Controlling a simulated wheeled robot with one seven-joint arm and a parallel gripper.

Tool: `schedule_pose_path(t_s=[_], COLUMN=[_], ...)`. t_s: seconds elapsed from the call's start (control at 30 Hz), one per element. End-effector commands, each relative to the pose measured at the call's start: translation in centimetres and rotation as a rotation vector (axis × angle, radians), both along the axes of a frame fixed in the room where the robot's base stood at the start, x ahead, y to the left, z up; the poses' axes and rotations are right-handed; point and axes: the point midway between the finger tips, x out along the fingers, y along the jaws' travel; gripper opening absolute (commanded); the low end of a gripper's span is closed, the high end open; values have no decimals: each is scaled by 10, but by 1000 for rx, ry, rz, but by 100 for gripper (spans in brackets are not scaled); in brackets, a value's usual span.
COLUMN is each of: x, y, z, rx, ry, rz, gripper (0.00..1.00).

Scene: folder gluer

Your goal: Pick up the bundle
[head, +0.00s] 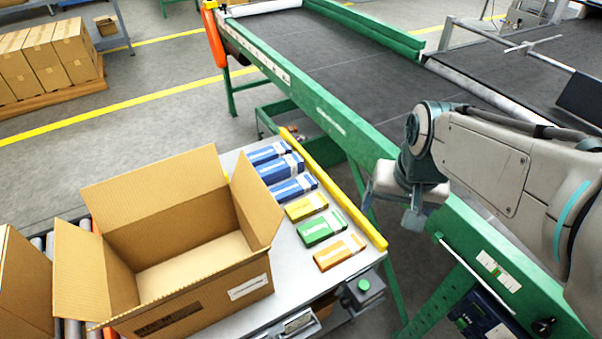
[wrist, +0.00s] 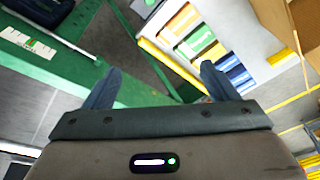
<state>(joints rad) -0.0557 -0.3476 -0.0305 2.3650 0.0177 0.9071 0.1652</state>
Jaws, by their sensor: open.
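Several flat bundles lie in a row on the grey table (head: 232,325): blue ones (head: 280,168), a yellow one (head: 306,206), a green one (head: 321,228) and an orange one (head: 340,251) nearest the front. Which of them is the task's bundle cannot be told. The row also shows in the wrist view, with the green bundle (wrist: 195,42) and blue bundles (wrist: 232,70) beyond the right finger. My gripper (wrist: 158,82) is open and empty. In the head view my gripper (head: 412,216) hangs over the green conveyor frame, right of the table and apart from the bundles.
A large open carton (head: 190,285) stands left of the bundles. A yellow rail (head: 335,190) edges the table between the bundles and my gripper. The green-framed conveyor (head: 330,120) runs behind. A green button (head: 364,285) sits at the table's front right corner.

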Motion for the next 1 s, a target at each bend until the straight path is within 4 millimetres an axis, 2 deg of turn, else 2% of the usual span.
schedule_pose_path(t_s=[0.03, 0.1, 0.37, 0.6, 0.8, 1.0], x=[19, 44, 136, 213, 262, 289], y=[5, 13, 48, 90, 130, 160], z=[-8, -12, -48, -106, -168, -214], rx=[17, 40, 96, 103, 86, 68], ry=[19, 41, 118, 175, 205, 216], rz=[-35, -95, -321, -528, -684, -788], gripper=[80, 80, 80, 80, 80, 80])
